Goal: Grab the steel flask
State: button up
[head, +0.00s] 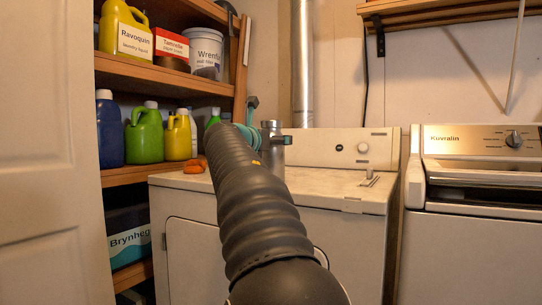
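The steel flask (273,156) is a grey metal cylinder with a narrower top, upright at the back of the white dryer's top. My arm hides its left and lower parts. My gripper (264,131) is at the far end of my dark arm, right at the flask in the picture. Teal gripper parts show to the left of the flask and across its right side. The arm hides much of the gripper, so I cannot tell whether the fingers touch the flask or are closed on it.
The dryer (340,192) has a mostly clear top, with an orange item (194,166) at its left. A shelf (150,76) with bottles and tubs stands at the left. A washer (470,240) stands at the right. A metal pipe (303,70) rises behind the dryer.

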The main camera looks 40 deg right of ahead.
jog(key=c, duration=1.6)
jog(key=shift+o, duration=0.2)
jog(key=shift+r, duration=0.1)
jog(key=shift+r, duration=0.1)
